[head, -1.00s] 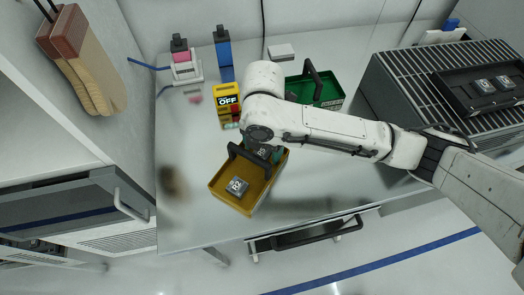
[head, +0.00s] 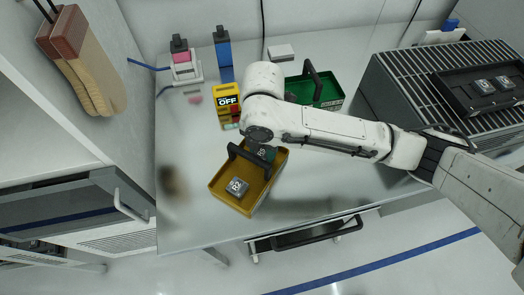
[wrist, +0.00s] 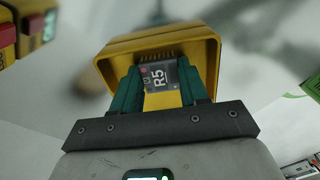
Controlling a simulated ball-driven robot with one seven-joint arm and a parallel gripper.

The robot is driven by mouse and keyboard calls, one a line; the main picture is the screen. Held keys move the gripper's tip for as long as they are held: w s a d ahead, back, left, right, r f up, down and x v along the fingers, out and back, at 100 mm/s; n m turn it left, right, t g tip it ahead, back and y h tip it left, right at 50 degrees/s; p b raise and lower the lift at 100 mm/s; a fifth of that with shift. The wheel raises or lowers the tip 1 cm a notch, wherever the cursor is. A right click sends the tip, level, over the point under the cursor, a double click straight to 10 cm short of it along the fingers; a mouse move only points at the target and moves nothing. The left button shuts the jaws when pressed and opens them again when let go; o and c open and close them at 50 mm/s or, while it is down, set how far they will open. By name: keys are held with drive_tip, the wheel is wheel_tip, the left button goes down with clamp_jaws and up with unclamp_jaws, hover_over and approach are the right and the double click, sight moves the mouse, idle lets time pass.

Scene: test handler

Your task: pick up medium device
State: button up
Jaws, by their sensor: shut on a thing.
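My gripper (wrist: 158,90) has dark green fingers and is shut on a small grey-black device marked R5 (wrist: 160,77). The device sits between the fingertips, over the yellow bin (wrist: 205,42) in the wrist view. In the head view the gripper (head: 265,153) is at the back right part of the yellow bin (head: 222,202), mostly hidden under my arm. A second grey device marked R2 (head: 237,186) lies in the bin's front part. I cannot tell whether the held device still touches the bin floor.
The bin's dark handle (head: 248,159) stands close beside my gripper. A yellow box with an OFF label (head: 227,100) is just behind. A green bin (head: 328,92) is at the back right, and a ribbed grey machine (head: 410,100) stands further right. The table's front right is clear.

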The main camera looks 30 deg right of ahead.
sight(262, 151)
wheel_tip(262, 151, up, 10)
idle(0.6)
